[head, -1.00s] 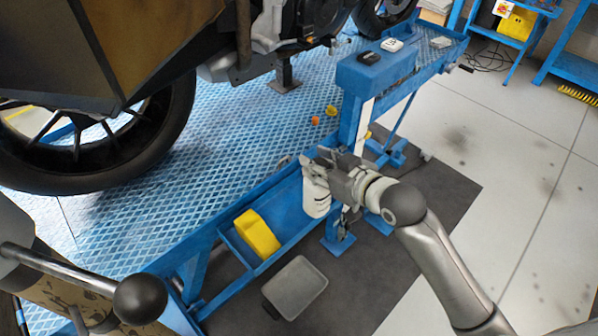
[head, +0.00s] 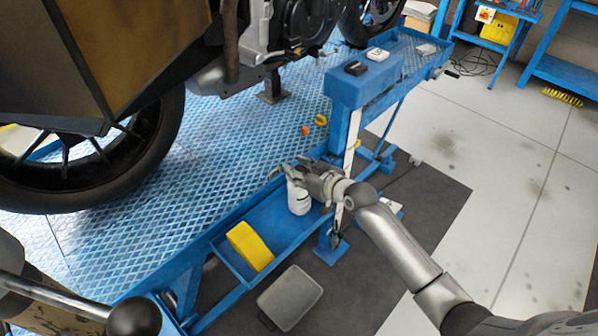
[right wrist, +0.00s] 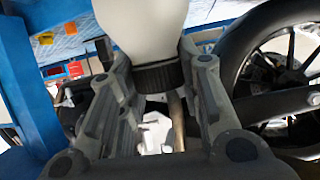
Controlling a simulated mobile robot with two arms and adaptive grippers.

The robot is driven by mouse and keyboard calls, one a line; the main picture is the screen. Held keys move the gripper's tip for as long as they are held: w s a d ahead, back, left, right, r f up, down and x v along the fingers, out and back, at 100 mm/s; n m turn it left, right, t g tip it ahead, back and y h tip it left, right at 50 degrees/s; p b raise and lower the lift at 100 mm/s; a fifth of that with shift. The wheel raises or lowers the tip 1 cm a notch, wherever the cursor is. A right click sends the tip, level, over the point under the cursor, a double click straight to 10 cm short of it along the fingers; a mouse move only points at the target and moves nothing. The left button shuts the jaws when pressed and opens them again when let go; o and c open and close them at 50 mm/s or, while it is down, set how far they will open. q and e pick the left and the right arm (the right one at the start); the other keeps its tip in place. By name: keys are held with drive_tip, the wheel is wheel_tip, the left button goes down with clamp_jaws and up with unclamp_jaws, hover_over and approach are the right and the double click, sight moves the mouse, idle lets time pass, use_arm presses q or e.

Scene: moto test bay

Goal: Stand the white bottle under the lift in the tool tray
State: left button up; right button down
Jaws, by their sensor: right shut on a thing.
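The white bottle (head: 299,199) is upright in my right gripper (head: 296,175), at the right end of the blue tool tray (head: 293,240) beside the lift. In the right wrist view the fingers close around the bottle's dark ribbed neck (right wrist: 159,77), with its white body (right wrist: 142,28) beyond them. In the head view the bottle's base looks at or just above the tray floor; I cannot tell if it touches. A yellow object (head: 250,246) lies in the left part of the tray. My left gripper is not in view.
A grey bin (head: 290,297) stands on the floor below the tray. The motorcycle's wheel (head: 95,150) and the blue lift platform (head: 225,150) lie to the left. A blue lift post (head: 352,92) rises behind my right gripper. Small orange and yellow pieces (head: 320,120) lie on the platform.

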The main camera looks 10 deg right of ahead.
drive_tip(key=shift+f, duration=0.5)
drive_tip(key=c, duration=1.5)
unclamp_jaws()
drive_tip(key=shift+f, duration=0.25)
drive_tip(key=o, duration=0.5)
drive_tip(key=shift+c, duration=0.2)
drive_tip(key=shift+r, duration=0.15)
drive_tip(key=shift+s+d+r, duration=0.1)
drive_tip(key=v, duration=1.1)
drive_tip(key=shift+s+d, duration=0.2)
drive_tip(key=shift+s, duration=0.1)
